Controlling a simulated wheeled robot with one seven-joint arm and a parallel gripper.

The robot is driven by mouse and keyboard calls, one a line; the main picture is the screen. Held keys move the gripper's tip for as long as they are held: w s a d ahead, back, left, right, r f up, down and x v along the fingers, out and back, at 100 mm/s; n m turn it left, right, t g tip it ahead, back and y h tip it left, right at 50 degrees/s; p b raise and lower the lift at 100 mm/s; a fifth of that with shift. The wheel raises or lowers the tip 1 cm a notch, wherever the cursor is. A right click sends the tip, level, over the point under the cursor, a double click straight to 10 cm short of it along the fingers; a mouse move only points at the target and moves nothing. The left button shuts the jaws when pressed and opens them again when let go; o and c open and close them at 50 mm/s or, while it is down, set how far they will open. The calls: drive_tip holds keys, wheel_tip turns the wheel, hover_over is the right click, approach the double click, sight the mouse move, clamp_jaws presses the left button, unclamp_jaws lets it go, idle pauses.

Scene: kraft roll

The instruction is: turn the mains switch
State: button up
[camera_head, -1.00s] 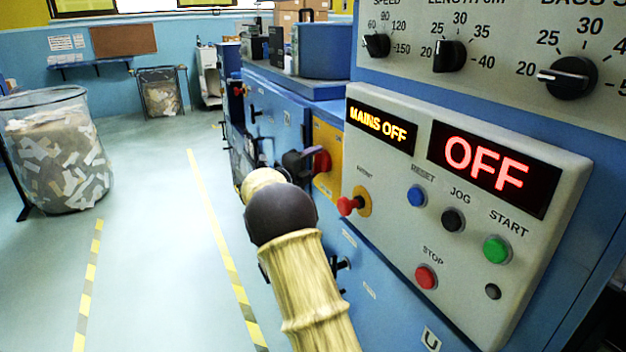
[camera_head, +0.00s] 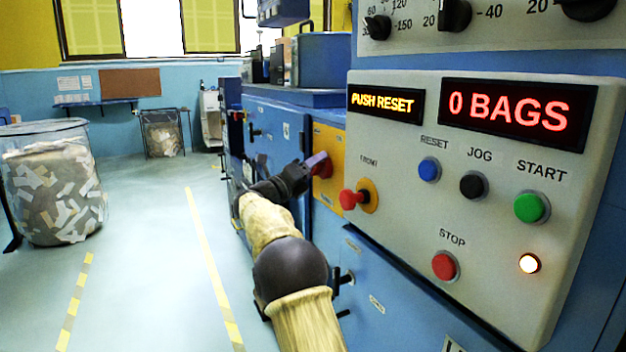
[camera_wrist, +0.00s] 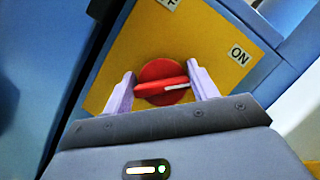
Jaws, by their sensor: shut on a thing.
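The mains switch is a red rotary knob (camera_wrist: 162,82) on a yellow plate (camera_wrist: 125,50). In the wrist view its white mark points right, toward the ON label (camera_wrist: 239,55). My gripper (camera_wrist: 163,90) is shut on the knob, one pale finger on each side. In the head view the red switch (camera_head: 322,165) shows on its yellow plate, with my gripper (camera_head: 310,165) reaching it from the left. The small display (camera_head: 383,103) reads PUSH RESET and the large display (camera_head: 517,114) reads 0 BAGS.
The control panel (camera_head: 480,220) at right carries the reset button (camera_head: 429,169), a red emergency knob (camera_head: 352,199), the stop button (camera_head: 444,266), the start button (camera_head: 530,207) and a lit lamp (camera_head: 529,263). The floor at left is clear up to a waste bin (camera_head: 55,195).

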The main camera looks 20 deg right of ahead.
drive_tip(key=shift+m, duration=0.4)
drive_tip(key=o, duration=1)
drive_tip(key=shift+a, duration=0.15)
drive_tip(key=v, duration=1.7)
drive_tip(key=shift+f, duration=0.3)
drive_tip(key=shift+w, duration=0.1)
